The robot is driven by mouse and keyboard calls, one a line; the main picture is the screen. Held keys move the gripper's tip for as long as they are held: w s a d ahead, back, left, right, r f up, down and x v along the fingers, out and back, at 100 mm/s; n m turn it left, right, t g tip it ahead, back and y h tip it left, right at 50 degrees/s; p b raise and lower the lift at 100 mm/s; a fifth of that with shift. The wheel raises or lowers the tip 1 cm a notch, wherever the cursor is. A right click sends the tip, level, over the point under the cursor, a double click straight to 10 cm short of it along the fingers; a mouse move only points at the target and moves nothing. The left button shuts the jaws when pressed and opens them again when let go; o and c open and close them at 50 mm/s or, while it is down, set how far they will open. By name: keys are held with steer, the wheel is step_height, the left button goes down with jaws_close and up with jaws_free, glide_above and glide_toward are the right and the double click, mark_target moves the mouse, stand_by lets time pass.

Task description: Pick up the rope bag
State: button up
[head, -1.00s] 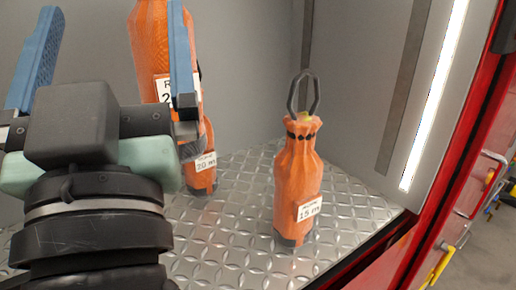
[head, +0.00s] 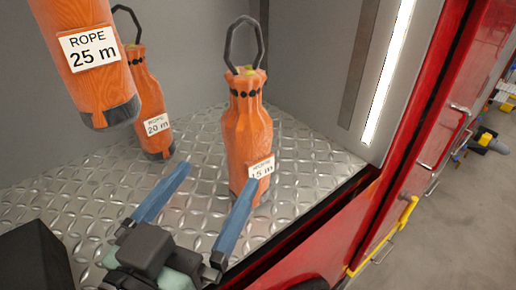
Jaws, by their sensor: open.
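Three orange rope bags show in the head view. The rope bag labelled 15 m (head: 249,140) stands upright on the metal floor, with a dark loop handle (head: 245,45) on top. The rope bag labelled 20 m (head: 150,98) stands behind it to the left. The rope bag labelled 25 m (head: 85,65) is at the upper left, its bottom above the floor; its top is out of view. My gripper (head: 212,190) is open and empty, its two blue fingers pointing toward the lower part of the 15 m bag. I cannot tell whether a finger touches it.
The bags are in a grey-walled compartment with a diamond-plate floor (head: 310,150). A red frame edge (head: 330,215) borders it at the front right. A black box-like shape (head: 35,260) is at the lower left. Bare floor lies right of the 15 m bag.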

mark_target(239, 141)
steer(key=b+x, duration=0.1)
steer(key=x, duration=0.6)
steer(key=shift+r, duration=0.1)
steer(key=shift+f+p+x, duration=0.15)
steer(key=shift+p+x, duration=0.45)
steer(key=shift+x, duration=0.85)
steer(key=shift+f+p+x, duration=0.15)
steer(key=shift+p+x, duration=0.4)
steer(key=shift+x, duration=0.95)
steer(key=shift+a, duration=0.15)
jaws_close()
steer(key=shift+r, duration=0.15)
